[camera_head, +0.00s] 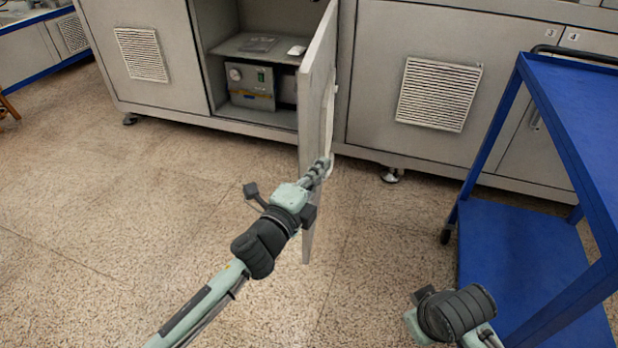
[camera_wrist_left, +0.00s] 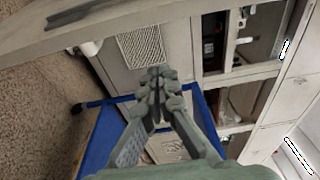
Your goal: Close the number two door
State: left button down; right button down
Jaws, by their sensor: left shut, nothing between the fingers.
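The open cabinet door (camera_head: 316,92) stands swung out toward me, seen nearly edge-on in the head view. No number can be read on it. Behind it to the left is the open compartment (camera_head: 227,105) with a shelf and a grey box. My left gripper (camera_head: 322,168) is shut and empty, its fingers at the lower part of the door; I cannot tell whether they touch it. In the left wrist view the shut fingers (camera_wrist_left: 158,80) lie below a pale panel (camera_wrist_left: 60,35) that looks like the door. My right gripper's body (camera_head: 413,325) is at the lower right; its fingers do not show.
A blue cart (camera_head: 520,235) stands at the right, close to my right arm. Closed cabinet fronts with vents (camera_head: 440,94) flank the opening; labels 3 and 4 show at upper right. Floor (camera_head: 120,210) at left is clear.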

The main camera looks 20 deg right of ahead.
aim_at(309, 156)
pick_arm(q)
jog(key=w, duration=0.2)
jog(key=w+a, duration=0.1)
jog(key=w, duration=0.1)
jog(key=shift+w, duration=0.35)
pick_arm(e)
jog(key=shift+r, duration=0.25)
pick_arm(q)
jog(key=shift+a, duration=0.1)
pick_arm(e)
jog(key=shift+w+a+r, duration=0.15)
jog(key=shift+w+r, duration=0.05)
jog(key=shift+w, duration=0.05)
